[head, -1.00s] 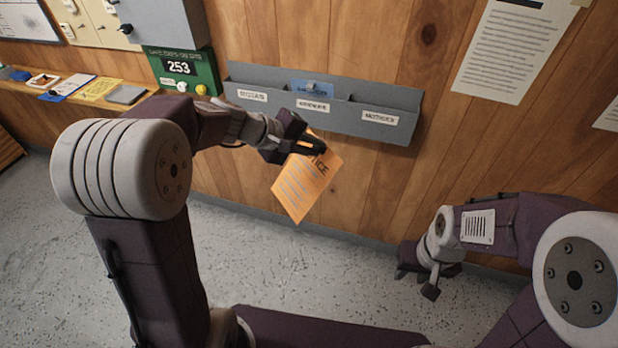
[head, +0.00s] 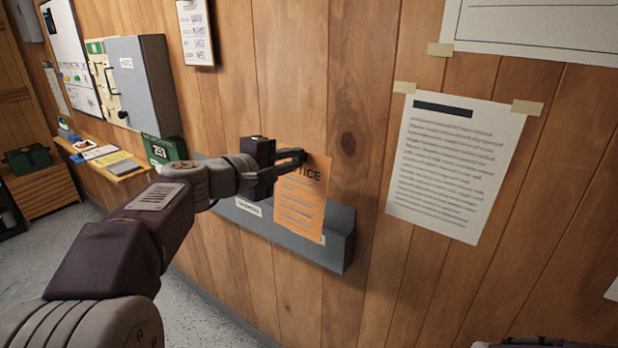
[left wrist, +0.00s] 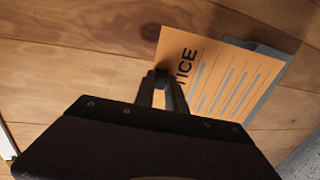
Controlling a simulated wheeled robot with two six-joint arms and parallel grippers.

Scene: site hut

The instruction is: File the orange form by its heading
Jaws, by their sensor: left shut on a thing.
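My left gripper (head: 296,157) is shut on the top edge of the orange form (head: 300,212). The form hangs upright in front of the grey wall rack (head: 338,248) and covers its middle and part of its right side. The heading is partly covered by the finger; "TICE" can be read. In the left wrist view the form (left wrist: 225,80) extends right from the fingers (left wrist: 162,88), with "ICE" readable. A white label (head: 248,206) shows on the rack's left part; the other labels are mostly hidden.
A taped paper sheet (head: 455,165) is on the wood wall right of the rack. A clipboard (head: 196,32) hangs above. A grey cabinet (head: 145,85), a green counter box (head: 163,150) and a shelf with papers (head: 118,165) are left.

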